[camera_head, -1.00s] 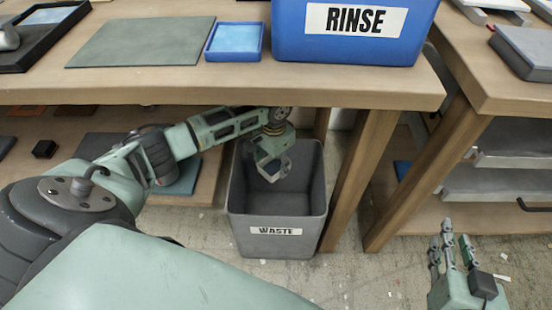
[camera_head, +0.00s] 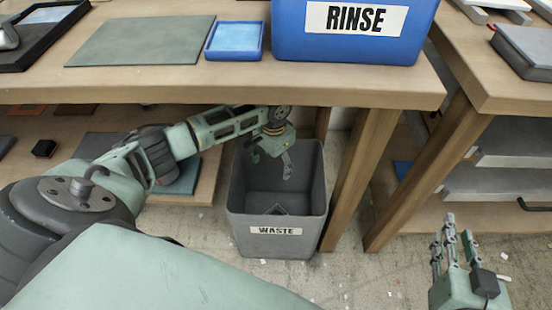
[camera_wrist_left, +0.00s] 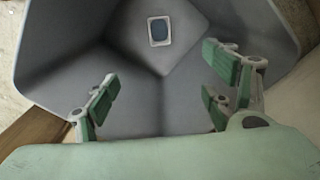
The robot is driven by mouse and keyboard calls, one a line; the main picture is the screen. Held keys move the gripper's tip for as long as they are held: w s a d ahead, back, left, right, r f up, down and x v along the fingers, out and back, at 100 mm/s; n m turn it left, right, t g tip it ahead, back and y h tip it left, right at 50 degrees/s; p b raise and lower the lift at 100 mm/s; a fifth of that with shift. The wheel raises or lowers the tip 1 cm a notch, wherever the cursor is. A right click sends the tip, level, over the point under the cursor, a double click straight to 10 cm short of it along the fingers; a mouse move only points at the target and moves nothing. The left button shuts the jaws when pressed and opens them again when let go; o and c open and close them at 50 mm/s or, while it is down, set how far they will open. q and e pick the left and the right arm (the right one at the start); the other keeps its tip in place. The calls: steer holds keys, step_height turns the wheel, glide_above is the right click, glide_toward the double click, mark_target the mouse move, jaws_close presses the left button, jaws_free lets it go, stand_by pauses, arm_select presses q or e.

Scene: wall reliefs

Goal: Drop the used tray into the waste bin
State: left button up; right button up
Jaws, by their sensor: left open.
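The grey waste bin (camera_head: 278,222), labelled WASTE, stands on the floor under the table edge. My left gripper (camera_head: 286,166) is open and empty above the bin's mouth. Its spread fingers also show in the left wrist view (camera_wrist_left: 165,85), over the bin's interior. The small used tray (camera_wrist_left: 159,31), with a pale rim and a dark blue-grey middle, lies inside the bin in the left wrist view, apart from the fingers. In the head view only a small grey part of it (camera_head: 278,210) shows low in the bin. My right gripper (camera_head: 453,243) is empty at the lower right, its fingers apart.
The wooden table (camera_head: 330,92) overhangs the bin's back. On it are a blue RINSE tub (camera_head: 290,40), a blue tray (camera_head: 235,42) and a grey-green mat (camera_head: 140,42). A table leg (camera_head: 360,180) stands close right of the bin.

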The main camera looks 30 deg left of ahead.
arm_select(q)
step_height(320, 180, up, 8)
steer(key=shift+f, duration=0.25)
stand_by(0.5)
